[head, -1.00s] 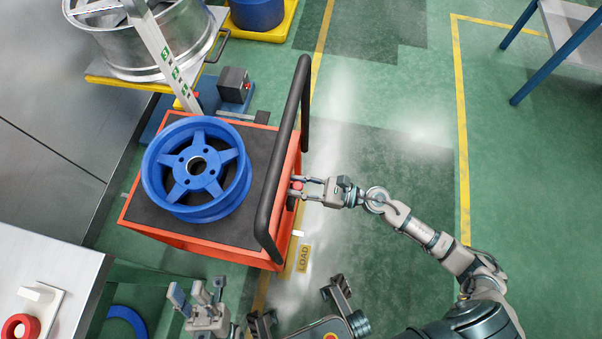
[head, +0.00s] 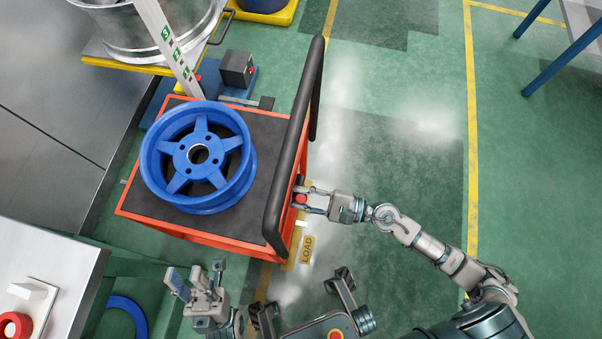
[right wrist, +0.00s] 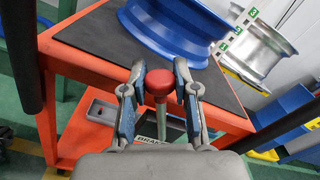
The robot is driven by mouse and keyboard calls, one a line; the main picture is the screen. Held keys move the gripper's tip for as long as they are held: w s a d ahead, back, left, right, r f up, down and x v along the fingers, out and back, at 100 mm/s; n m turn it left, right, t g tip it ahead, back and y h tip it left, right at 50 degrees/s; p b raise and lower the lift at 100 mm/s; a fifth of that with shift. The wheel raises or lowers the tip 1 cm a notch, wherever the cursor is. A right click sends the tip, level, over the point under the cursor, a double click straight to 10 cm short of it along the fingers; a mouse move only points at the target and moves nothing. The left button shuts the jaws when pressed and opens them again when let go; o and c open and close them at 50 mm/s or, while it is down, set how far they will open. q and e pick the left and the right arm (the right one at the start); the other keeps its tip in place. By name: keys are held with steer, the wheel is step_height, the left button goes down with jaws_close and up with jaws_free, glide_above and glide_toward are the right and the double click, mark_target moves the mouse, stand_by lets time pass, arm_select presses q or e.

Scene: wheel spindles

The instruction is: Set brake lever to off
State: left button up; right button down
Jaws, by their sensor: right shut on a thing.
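The brake lever has a red ball knob (right wrist: 160,84) on a metal stem (right wrist: 166,122), at the handle end of an orange cart. In the head view the knob (head: 300,198) shows beside the cart's black handle. My right gripper (right wrist: 158,88) is shut on the knob, one finger on each side. It also shows in the head view (head: 302,200), reaching in from the right. A label reading BRAKE (right wrist: 150,139) is partly hidden behind the gripper. My left gripper (head: 197,276) is open and empty, low in the head view, away from the lever.
The orange cart (head: 190,230) carries a blue spoked wheel (head: 165,160) on its black top. Its black handle bar (head: 293,150) stands close to my right gripper. A LOAD floor sign (head: 307,249) lies beside the cart. Floor at the right is clear.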

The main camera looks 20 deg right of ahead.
steer(key=shift+f, duration=0.2)
steer(key=c, duration=0.9)
jaws_free()
steer(key=shift+r, duration=0.1)
steer(key=v, duration=1.2)
